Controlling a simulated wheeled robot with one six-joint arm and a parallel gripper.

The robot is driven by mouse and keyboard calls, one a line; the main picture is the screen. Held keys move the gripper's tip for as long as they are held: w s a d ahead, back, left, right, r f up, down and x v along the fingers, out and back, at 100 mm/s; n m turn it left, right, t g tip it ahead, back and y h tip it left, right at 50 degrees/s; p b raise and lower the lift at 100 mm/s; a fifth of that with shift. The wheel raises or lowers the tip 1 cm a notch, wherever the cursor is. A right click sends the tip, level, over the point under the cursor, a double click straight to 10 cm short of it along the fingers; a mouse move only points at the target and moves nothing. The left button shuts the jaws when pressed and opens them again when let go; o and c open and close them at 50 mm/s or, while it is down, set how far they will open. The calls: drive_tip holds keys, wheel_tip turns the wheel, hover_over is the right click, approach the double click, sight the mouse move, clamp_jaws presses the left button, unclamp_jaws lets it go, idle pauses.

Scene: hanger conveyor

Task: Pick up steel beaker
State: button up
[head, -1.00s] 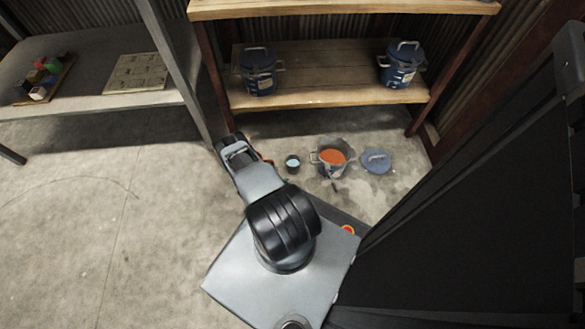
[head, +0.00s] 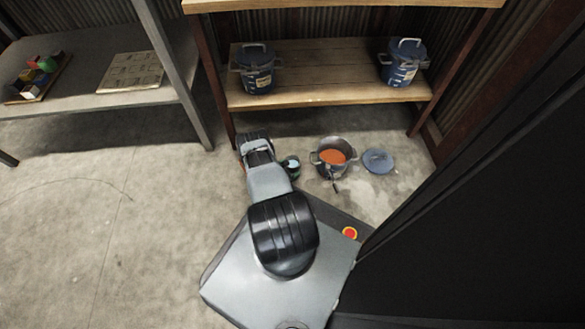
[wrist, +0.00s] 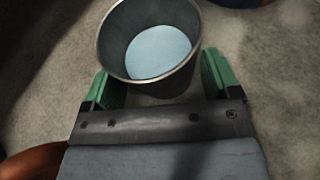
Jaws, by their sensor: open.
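The steel beaker (wrist: 107,45) stands on the concrete floor with pale blue contents inside. In the head view the beaker (head: 293,163) is beside my arm, left of an open pot. My gripper (wrist: 162,78) is open, with one green finger on each side of the beaker's lower part. The beaker's wall sits between the fingers, its rim toward the camera. I cannot tell whether either finger touches it. In the head view my arm mostly hides the gripper.
An open pot (head: 322,167) with orange contents stands right of the beaker, and a blue lid (head: 379,160) lies farther right. A wooden shelf (head: 320,95) with two lidded blue pots rises behind. A grey table (head: 90,105) is at left. Floor at left is clear.

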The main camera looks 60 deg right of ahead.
drive_tip(key=shift+c, duration=0.4)
drive_tip(key=c, duration=0.7)
